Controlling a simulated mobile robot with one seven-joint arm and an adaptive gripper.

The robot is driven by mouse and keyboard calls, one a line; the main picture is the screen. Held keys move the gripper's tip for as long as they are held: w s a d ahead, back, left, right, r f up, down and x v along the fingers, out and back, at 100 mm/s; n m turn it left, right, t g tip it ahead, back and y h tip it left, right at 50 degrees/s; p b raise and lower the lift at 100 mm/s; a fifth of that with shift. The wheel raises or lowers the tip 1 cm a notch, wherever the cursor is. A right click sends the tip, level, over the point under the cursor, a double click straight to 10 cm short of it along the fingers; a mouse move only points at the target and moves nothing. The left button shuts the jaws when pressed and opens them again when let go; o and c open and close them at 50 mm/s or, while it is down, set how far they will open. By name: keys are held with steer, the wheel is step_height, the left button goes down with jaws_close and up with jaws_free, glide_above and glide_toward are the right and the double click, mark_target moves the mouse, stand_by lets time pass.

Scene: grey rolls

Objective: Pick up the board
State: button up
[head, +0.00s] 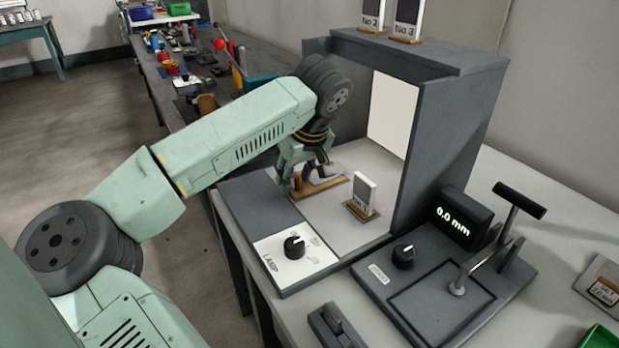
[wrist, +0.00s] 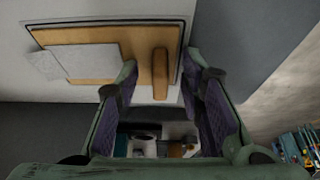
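The board (head: 322,188) is a tan wooden piece lying in the grey booth, partly hidden under my gripper (head: 310,168). In the wrist view the board (wrist: 138,67) shows a pale panel on its left part and a raised wooden block (wrist: 160,73) on its right part. My gripper's fingers are spread apart, with the block between them in the picture and gaps showing on both sides. I cannot tell how far the fingertips are above or around the block.
A white card (head: 364,190) on a wooden foot stands just right of the board. The booth wall (head: 425,140) rises at right, with a shelf (head: 420,52) above. A lamp knob (head: 294,247) is in front. A lever device (head: 440,285) with a display stands at right.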

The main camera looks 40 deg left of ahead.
steer(key=shift+c, duration=0.4)
jaws_close()
